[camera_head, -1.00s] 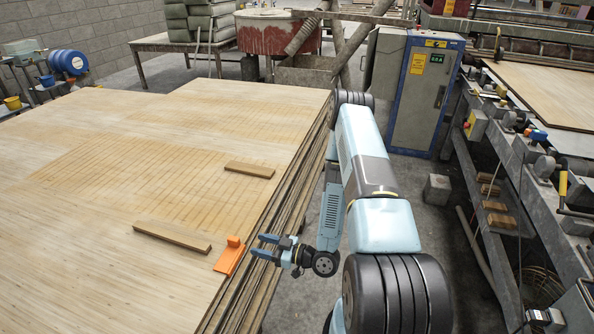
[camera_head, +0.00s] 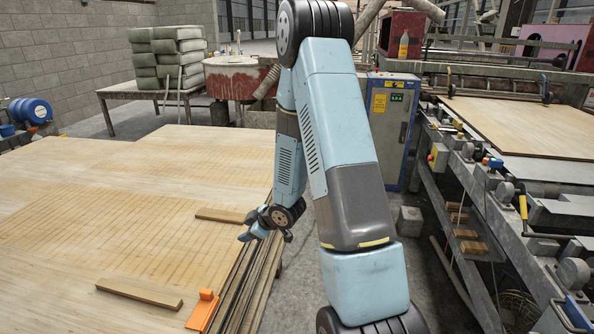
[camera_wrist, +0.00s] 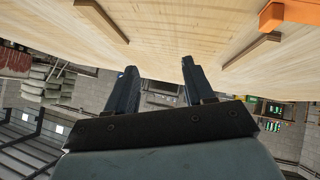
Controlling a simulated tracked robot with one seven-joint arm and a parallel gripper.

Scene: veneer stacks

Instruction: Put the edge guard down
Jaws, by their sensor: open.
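The orange edge guard (camera_head: 202,311) lies at the right edge of the veneer stack (camera_head: 95,225), near the front, with a small raised block on it. In the wrist view the edge guard (camera_wrist: 290,14) shows at the top right corner, partly cut off. My gripper (camera_head: 250,226) is over the stack's right edge, farther back than the guard and apart from it. In the wrist view its two dark fingers (camera_wrist: 157,88) are spread with nothing between them.
One wooden strip (camera_head: 139,291) lies left of the guard, and another (camera_head: 221,215) lies farther back, close to my gripper. A blue-framed cabinet (camera_head: 392,125) and a roller machine (camera_head: 480,190) stand to the right. The left part of the stack top is clear.

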